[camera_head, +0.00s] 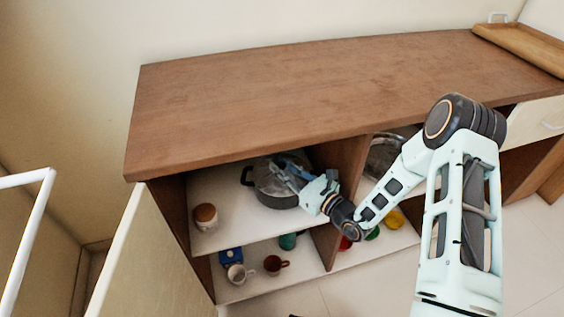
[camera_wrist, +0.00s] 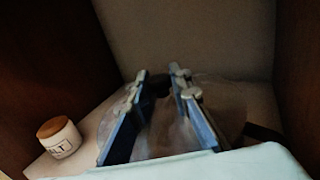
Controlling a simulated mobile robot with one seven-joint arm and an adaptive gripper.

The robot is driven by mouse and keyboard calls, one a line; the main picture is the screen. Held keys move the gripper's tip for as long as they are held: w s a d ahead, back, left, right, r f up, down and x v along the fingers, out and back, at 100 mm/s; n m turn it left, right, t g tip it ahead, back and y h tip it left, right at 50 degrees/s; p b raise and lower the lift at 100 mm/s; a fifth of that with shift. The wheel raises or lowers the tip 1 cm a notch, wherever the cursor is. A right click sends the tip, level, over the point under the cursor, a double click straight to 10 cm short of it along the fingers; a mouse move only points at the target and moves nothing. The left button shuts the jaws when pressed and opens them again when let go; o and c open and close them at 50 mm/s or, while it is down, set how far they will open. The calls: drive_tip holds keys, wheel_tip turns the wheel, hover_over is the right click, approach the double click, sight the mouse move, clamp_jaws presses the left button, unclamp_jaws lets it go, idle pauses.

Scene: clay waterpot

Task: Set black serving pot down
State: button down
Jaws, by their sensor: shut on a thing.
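The black serving pot (camera_head: 272,198) is inside the open cabinet, over the upper white shelf, in the head view. It is dark and round, with a handle standing out at its left and a clear-looking lid. My gripper (camera_head: 287,172) reaches in from the right over the pot and is shut on it. In the wrist view my gripper's two blue fingers (camera_wrist: 158,78) stand over the pot's see-through lid (camera_wrist: 215,100), with a dark part of the pot between them. The exact grasp point is partly hidden. I cannot tell whether the pot's base touches the shelf.
A salt jar (camera_head: 205,216) with a brown lid stands left of the pot; the wrist view shows it too (camera_wrist: 60,140). Mugs, including a brown one (camera_head: 275,265), stand on the lower shelf. A wooden divider (camera_head: 342,175) is close on the right. The countertop (camera_head: 300,95) overhangs.

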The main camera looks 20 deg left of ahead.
drive_tip(key=shift+w+a+r, duration=0.1)
drive_tip(key=shift+w+r, duration=0.1)
drive_tip(key=shift+f, duration=0.15)
drive_tip(key=c, duration=1.8)
unclamp_jaws()
drive_tip(key=shift+f, duration=0.15)
drive_tip(key=shift+o, duration=0.2)
drive_tip(key=shift+s+d, duration=0.2)
drive_tip(key=shift+d, duration=0.1)
drive_tip(key=p+v, duration=0.2)
drive_tip(key=v, duration=0.9)
drive_tip(key=shift+d+p, duration=0.2)
drive_tip(key=shift+p, duration=0.1)
drive_tip(key=shift+s, duration=0.1)
